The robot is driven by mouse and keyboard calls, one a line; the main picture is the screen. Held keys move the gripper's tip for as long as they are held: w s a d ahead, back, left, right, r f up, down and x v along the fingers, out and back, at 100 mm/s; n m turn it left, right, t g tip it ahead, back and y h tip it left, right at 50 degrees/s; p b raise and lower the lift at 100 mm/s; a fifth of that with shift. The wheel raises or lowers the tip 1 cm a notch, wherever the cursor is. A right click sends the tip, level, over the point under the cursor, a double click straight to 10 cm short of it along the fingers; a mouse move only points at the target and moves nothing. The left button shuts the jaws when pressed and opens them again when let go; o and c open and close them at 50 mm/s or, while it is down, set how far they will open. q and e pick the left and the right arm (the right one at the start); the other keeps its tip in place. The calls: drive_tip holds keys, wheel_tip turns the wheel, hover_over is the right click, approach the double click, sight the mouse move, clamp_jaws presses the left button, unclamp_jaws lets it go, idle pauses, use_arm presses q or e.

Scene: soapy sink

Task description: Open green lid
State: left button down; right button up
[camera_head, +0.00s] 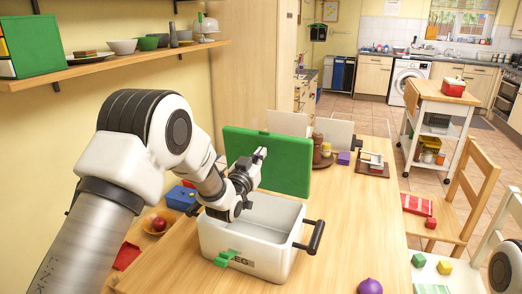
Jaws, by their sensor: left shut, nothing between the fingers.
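A white box (219,238) with dark side handles and a green front latch (226,258) stands on the wooden table. Its green lid (290,163) stands raised, roughly upright, at the back of the box. The visible inside of the box looks empty. My left gripper (260,155) is shut with nothing in it. It is in front of the raised lid, over the left part of the box; I cannot tell whether it touches the lid. My left arm hides the box's back left corner. My right gripper is out of view; only part of my right arm shows at the right edge.
A blue box (181,197) and a bowl with a red fruit (158,224) are left of the white box. A purple object (370,286) lies at the front. Brown items and a small stack (372,163) are behind. The table's right side is mostly clear. A shelf (120,65) runs along the left wall.

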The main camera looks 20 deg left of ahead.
use_arm(q)
drive_tip(key=shift+w, duration=0.55)
